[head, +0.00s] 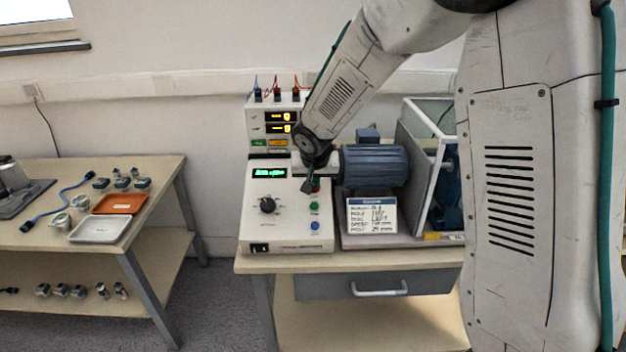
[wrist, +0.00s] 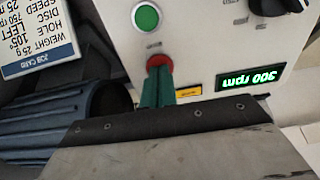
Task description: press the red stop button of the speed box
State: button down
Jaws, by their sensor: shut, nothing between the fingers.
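The speed box (head: 289,225) is a white box with a sloped front panel, a black knob (head: 267,205) and a green-lit display (head: 269,173). In the wrist view, which is upside down, its display reads 300 rpm (wrist: 249,79). The red stop button (wrist: 159,61) shows its rounded rim just past my fingertips. My gripper (wrist: 157,80) is shut and empty, its green fingers overlapping part of the button; I cannot tell whether they touch it. In the head view my gripper (head: 310,187) is over the panel's upper right and mostly hides the red button.
A green button (head: 314,208) and a blue button (head: 315,226) sit below the red one. Right of the box are a blue motor (head: 375,166), a job card (head: 371,216) and a clear-walled guard (head: 421,150). A side table (head: 160,175) with trays stands left.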

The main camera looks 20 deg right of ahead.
jog(key=v, duration=1.4)
jog(key=shift+r, duration=0.1)
jog(key=s+d+r+n+g, duration=0.1)
jog(key=s+d+g, duration=0.1)
jog(key=s, duration=1.4)
jog(key=s+d+r+n+g+y, duration=0.1)
jog(key=s+d+n, duration=0.1)
jog(key=s, duration=1.5)
jog(key=shift+n+g+y, duration=0.3)
jog(key=shift+g, duration=0.1)
jog(key=c, duration=2.1)
grip_release()
jog(key=shift+d, duration=0.1)
jog(key=shift+c, duration=0.2)
